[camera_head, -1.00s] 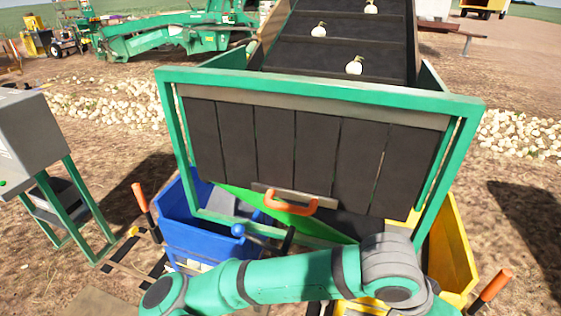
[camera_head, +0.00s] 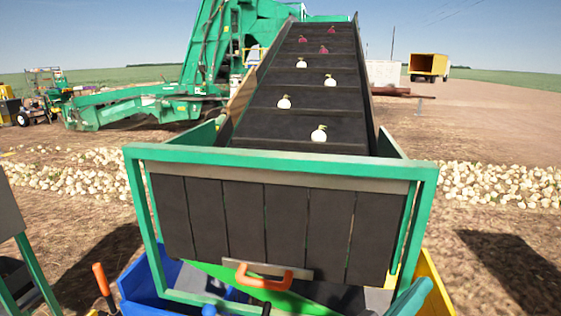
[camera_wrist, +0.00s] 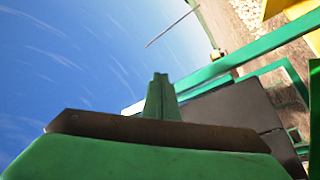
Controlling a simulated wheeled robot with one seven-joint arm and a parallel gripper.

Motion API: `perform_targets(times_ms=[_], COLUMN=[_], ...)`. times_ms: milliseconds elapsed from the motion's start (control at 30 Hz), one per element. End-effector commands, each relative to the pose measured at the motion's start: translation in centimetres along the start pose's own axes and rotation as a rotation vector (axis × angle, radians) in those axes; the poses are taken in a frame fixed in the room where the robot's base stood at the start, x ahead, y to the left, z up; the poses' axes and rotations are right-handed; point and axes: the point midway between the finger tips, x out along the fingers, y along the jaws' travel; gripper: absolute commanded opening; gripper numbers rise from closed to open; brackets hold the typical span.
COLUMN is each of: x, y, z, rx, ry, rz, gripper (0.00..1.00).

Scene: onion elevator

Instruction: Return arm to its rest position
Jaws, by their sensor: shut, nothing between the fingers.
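My gripper (camera_wrist: 161,84) shows in the wrist view as a narrow green upright tip above my dark-edged green wrist. Its fingers are together with nothing between them, and it points at the sky and a green frame. It is outside the head view, where a small piece of my green arm shows at the lower right. The elevator's green frame (camera_head: 280,160) with hanging dark flaps (camera_head: 245,215) is in front of me. An orange handle (camera_head: 264,278) sits below the flaps, apart from my arm.
A dark conveyor belt (camera_head: 300,95) climbs behind the frame, carrying several white and red onions. A blue bin (camera_head: 140,288) is at lower left and a yellow bin (camera_head: 432,290) at lower right. An orange-topped lever (camera_head: 101,280) stands at far left. Open ground lies to the right.

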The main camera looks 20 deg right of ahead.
Motion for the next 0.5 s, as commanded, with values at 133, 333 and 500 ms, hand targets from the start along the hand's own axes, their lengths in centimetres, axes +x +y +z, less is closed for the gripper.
perform_targets(times_ms=[133, 333, 500], x=[-2.3, -6.6, -11.2], y=[-3.2, -8.0, -11.9], z=[-1.6, -2.3, -1.4], rx=[-0.031, -0.039, -0.025], ry=[0.164, 0.35, 0.473], rz=[-0.069, -0.2, -0.345], gripper=[0.0, 0.0, 0.0])
